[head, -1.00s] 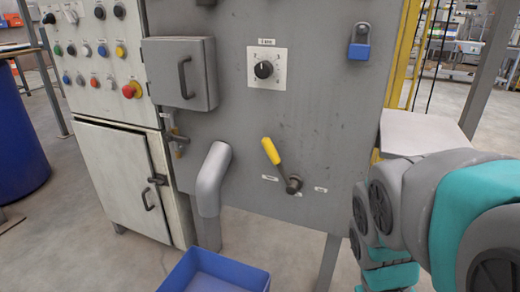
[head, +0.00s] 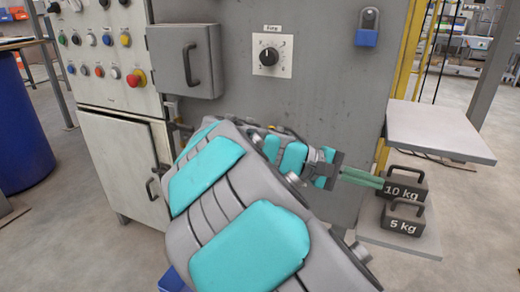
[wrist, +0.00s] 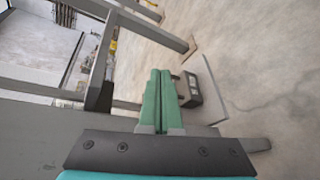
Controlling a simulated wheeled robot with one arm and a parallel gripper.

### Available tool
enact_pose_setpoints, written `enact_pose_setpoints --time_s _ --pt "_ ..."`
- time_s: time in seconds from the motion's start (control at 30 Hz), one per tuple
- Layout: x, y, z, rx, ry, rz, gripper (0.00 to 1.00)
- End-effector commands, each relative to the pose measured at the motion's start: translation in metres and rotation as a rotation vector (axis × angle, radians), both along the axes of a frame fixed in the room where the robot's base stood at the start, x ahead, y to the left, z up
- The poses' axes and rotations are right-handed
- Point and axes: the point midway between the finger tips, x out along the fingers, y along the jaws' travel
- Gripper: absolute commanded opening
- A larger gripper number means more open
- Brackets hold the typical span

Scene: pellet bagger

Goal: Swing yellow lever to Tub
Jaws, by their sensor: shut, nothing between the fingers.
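The yellow lever is almost wholly hidden behind my arm in the head view, and I cannot tell its angle. The small labels around its pivot are hidden too. My gripper (head: 378,182) has green fingers pointing right, to the right of the lever's place on the grey panel (head: 330,95). In the wrist view the fingers of my gripper (wrist: 160,74) lie together, shut and empty. The lever does not show in the wrist view.
A 10 kg weight (head: 405,190) and a 5 kg weight (head: 403,222) stand on a low plate by the fingertips. A grey shelf (head: 440,132) juts out above them. A blue bin (head: 172,280) barely shows at the bottom. A grey box (head: 188,62) is on the panel.

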Motion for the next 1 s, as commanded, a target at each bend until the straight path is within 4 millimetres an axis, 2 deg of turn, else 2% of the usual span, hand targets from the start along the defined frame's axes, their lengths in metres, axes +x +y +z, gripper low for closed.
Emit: enact_pose_setpoints --time_s 0.03,0.1,0.17,0.3,0.37,0.5,0.6,0.7,0.83,1.0 --pt "0.015 0.016 -0.001 -0.051 0.003 0.035 0.0" --pt "0.031 0.039 0.004 -0.122 -0.004 0.082 0.0" --pt "0.045 0.062 0.004 -0.178 -0.008 0.124 0.0" --pt "0.073 0.121 0.002 -0.302 -0.028 0.236 0.0" --pt "0.08 0.148 -0.002 -0.351 -0.038 0.282 0.0" --pt "0.093 0.217 -0.016 -0.449 -0.07 0.408 0.0" --pt "0.094 0.263 -0.029 -0.503 -0.094 0.49 0.0" --pt "0.091 0.301 -0.042 -0.54 -0.116 0.559 0.0" --pt "0.086 0.334 -0.053 -0.565 -0.138 0.623 0.0" --pt "0.081 0.352 -0.059 -0.577 -0.151 0.657 0.0"
